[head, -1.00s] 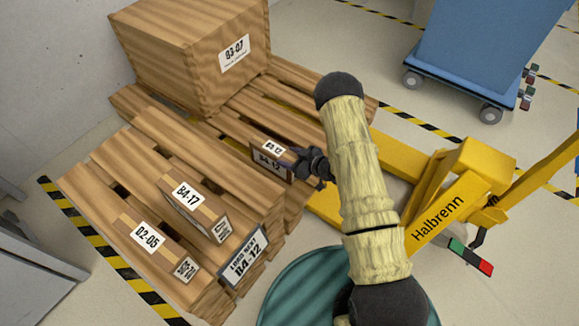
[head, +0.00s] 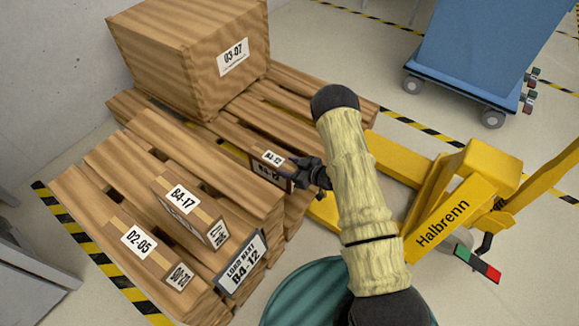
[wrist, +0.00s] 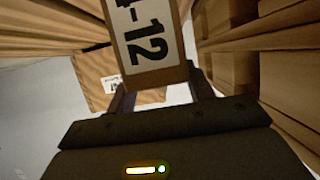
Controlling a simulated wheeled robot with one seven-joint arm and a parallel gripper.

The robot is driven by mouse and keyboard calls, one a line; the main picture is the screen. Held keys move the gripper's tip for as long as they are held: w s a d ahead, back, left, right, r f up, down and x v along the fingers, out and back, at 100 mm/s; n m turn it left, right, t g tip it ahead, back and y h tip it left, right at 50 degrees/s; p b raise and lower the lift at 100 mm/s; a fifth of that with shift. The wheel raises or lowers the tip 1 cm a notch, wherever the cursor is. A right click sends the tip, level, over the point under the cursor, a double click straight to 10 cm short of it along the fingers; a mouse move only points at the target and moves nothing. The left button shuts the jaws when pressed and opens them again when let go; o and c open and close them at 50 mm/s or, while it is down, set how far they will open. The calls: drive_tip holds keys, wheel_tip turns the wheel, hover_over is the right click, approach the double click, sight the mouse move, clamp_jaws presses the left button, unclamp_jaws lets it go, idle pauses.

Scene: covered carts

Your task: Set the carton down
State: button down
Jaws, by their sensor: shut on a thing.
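The carton (head: 270,172) is a small brown box with a white label reading B4-12. My gripper (head: 298,175) is shut on its right end in the head view. In the wrist view the carton (wrist: 150,40) stands between the two fingers, its label large and close. The carton is at the right edge of the wooden pallet (head: 150,130); I cannot tell whether it touches the boards. Two cartons lie on the pallet's near part, one marked B4-17 (head: 190,208) and one marked 02-05 (head: 148,246).
A large wooden box marked 03-07 (head: 190,60) stands at the pallet's back. A sign reading LOAD NEXT B4-12 (head: 241,262) is on the pallet's near side. A yellow pallet jack (head: 450,210) is at right, and a blue cart (head: 490,50) stands behind it.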

drive_tip(key=shift+f+b, duration=1.4)
drive_tip(key=shift+f, duration=0.9)
drive_tip(key=c, duration=0.5)
unclamp_jaws()
drive_tip(key=shift+f, duration=0.1)
drive_tip(key=p+v, duration=0.6)
drive_tip(key=v, duration=1.1)
drive_tip(key=shift+s+d+r+p, duration=0.1)
drive_tip(key=shift+r+p, duration=0.1)
drive_tip(key=shift+p, duration=0.2)
